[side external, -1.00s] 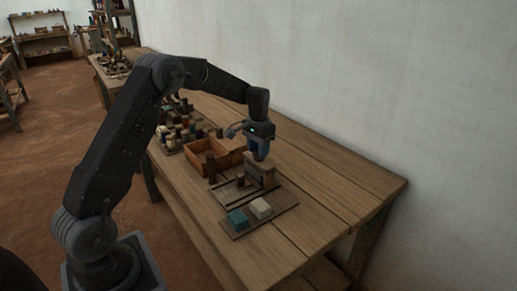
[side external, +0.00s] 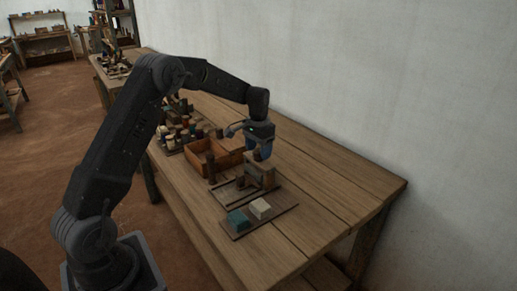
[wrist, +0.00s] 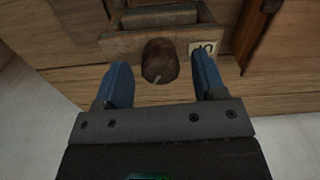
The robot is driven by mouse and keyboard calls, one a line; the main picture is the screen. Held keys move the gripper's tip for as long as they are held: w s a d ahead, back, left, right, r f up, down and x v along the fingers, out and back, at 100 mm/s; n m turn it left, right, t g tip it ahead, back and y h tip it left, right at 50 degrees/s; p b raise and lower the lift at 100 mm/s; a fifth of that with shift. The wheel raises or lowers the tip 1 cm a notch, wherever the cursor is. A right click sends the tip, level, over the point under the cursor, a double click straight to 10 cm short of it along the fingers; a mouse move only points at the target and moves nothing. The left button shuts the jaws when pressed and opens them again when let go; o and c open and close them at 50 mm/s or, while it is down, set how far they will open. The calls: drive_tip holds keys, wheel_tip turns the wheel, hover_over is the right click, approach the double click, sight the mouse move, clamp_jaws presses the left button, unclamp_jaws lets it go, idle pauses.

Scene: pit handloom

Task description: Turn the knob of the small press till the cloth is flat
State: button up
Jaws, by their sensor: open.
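The small wooden press (side external: 262,177) stands on a dark board on the bench. Its round brown knob (wrist: 160,61) has a pale mark on its lower edge and sits on the wooden front in the wrist view. My gripper (wrist: 159,66) is open, with one blue finger on each side of the knob and a visible gap at both sides. In the side view my gripper (side external: 262,153) is right above the press and hides the knob. I cannot make out cloth inside the press.
A small label (wrist: 203,48) is beside the knob. A teal block (side external: 238,220) and a pale block (side external: 260,208) lie on the board's front. An open wooden box (side external: 214,158) and several spools stand behind. The bench's right side is clear.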

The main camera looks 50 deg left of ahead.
sight(258, 150)
wheel_tip(258, 150, up, 14)
idle(0.6)
drive_tip(key=shift+f, duration=0.1)
